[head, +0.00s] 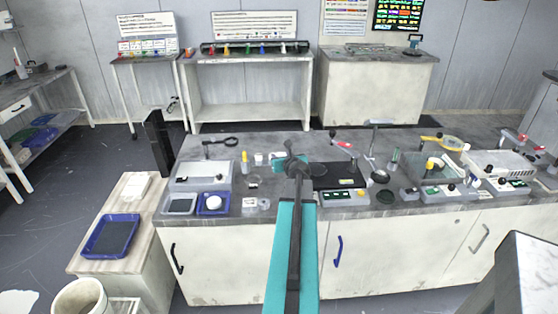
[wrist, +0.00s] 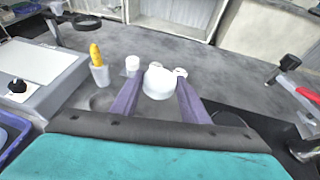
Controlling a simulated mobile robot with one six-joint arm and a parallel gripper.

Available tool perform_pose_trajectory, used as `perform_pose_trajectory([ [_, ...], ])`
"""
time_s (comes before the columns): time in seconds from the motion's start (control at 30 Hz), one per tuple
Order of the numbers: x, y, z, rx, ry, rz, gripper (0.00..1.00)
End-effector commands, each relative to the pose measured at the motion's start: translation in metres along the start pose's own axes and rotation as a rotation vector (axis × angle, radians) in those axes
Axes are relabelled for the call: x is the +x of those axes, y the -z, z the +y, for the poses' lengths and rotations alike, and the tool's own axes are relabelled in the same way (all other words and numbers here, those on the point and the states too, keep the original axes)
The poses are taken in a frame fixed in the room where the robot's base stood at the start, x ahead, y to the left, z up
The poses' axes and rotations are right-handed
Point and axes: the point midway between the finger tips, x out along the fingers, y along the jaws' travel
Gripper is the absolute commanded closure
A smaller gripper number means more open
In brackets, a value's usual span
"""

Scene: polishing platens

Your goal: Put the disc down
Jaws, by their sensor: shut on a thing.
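My gripper (wrist: 160,90) has two purple fingers, and in the wrist view they are shut on a white round piece (wrist: 158,84), which I take for the disc. It is held at the fingertips, above the grey bench top (wrist: 210,58). Whether its underside touches anything is hidden. In the head view my gripper (head: 290,164) is over the middle of the bench, left of a black-topped unit (head: 340,177).
A small cup with a yellow item (wrist: 97,62) and a white jar (wrist: 132,66) stand left of the fingers. A blue tray with a white round item (head: 213,203) lies at the bench's front left. Control units (head: 440,170) crowd the right. Bare bench lies behind the gripper.

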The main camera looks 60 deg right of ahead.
Motion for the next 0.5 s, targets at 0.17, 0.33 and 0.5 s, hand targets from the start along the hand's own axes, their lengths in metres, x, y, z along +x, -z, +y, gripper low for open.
perform_pose_trajectory([
  [0.17, 0.001, 0.001, 0.032, -0.022, -0.055, 0.000, 0.83],
  [0.33, 0.000, 0.003, 0.089, -0.064, -0.159, 0.000, 0.83],
  [0.5, -0.008, 0.007, 0.161, -0.120, -0.294, 0.000, 0.83],
])
